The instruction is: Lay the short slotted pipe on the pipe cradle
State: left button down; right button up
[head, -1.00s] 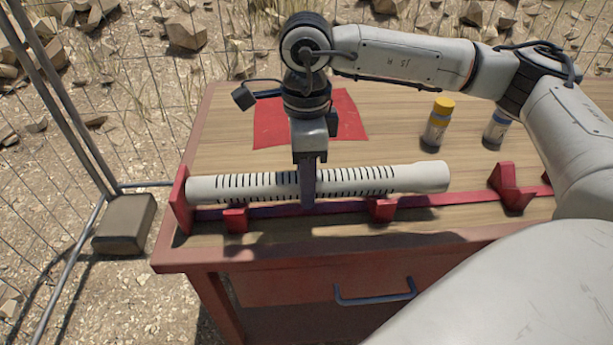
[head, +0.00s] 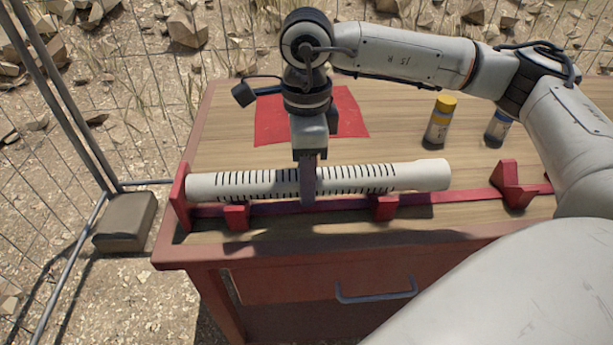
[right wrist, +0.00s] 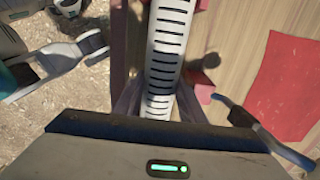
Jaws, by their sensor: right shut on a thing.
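The short slotted pipe (head: 372,178) is white with rows of dark slots. It lies lengthwise along the red pipe cradle (head: 385,208), over the cradle's left part, with its left end at the tall red end plate. My right gripper (head: 308,196) comes from above and is shut around the pipe's middle. Whether the pipe rests fully on the supports is hard to tell. In the right wrist view the pipe (right wrist: 168,45) runs between the two fingers (right wrist: 160,103).
A red mat (head: 345,115) lies behind the pipe. A yellow-capped bottle (head: 438,125) and a blue-capped bottle (head: 498,128) stand at the table's back right. Another cradle support (head: 513,188) stands free on the right. A wire fence and a grey block (head: 125,222) are at left.

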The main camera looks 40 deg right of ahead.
jog(key=shift+f+b, duration=0.35)
jog(key=shift+f, duration=0.05)
jog(key=o, duration=1.4)
